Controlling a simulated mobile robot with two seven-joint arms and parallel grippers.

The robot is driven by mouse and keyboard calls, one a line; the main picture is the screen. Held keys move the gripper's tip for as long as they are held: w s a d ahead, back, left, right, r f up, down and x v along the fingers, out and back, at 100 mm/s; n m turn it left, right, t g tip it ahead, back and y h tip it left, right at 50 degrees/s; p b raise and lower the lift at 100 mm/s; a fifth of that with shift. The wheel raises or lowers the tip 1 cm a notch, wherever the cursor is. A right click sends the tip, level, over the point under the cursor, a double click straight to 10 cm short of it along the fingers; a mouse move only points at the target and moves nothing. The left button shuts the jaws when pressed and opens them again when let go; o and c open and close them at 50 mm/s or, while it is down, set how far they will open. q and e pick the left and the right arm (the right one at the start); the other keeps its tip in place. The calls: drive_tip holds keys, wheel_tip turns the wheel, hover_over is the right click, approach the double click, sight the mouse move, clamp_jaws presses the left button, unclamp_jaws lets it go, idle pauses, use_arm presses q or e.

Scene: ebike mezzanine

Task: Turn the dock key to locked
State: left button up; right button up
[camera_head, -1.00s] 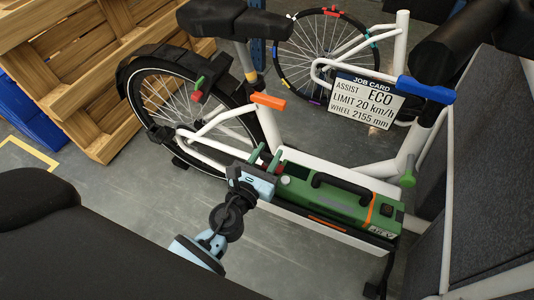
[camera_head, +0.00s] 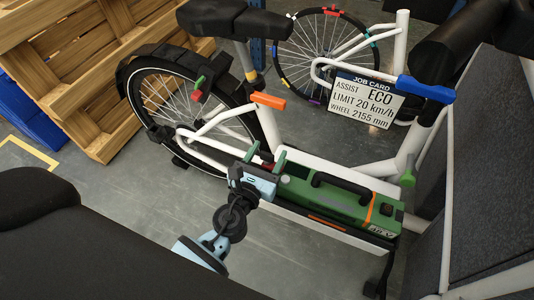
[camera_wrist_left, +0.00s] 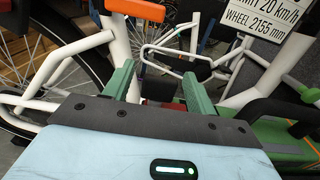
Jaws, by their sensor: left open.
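My left gripper (camera_head: 266,156) is at the rear end of the green battery (camera_head: 335,200), low on the white bike frame. Its two green fingers are apart. A small dark red part (camera_head: 268,166) shows between the fingers and may be the dock key. In the left wrist view a dark red patch (camera_wrist_left: 151,102) shows between the open fingers (camera_wrist_left: 158,72), partly hidden by the gripper body. I cannot tell the key's angle or whether a finger touches it. My right gripper is not in view.
A job card (camera_head: 368,98) hangs behind the battery. A wooden pallet (camera_head: 80,60) is at the back left. Grey floor (camera_head: 120,205) is clear at left.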

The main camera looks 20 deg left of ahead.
use_arm(q)
drive_tip(key=shift+s, duration=0.15)
drive_tip(key=s, duration=0.7)
drive_tip(key=shift+s+b, duration=0.3)
drive_tip(key=shift+b, duration=0.15)
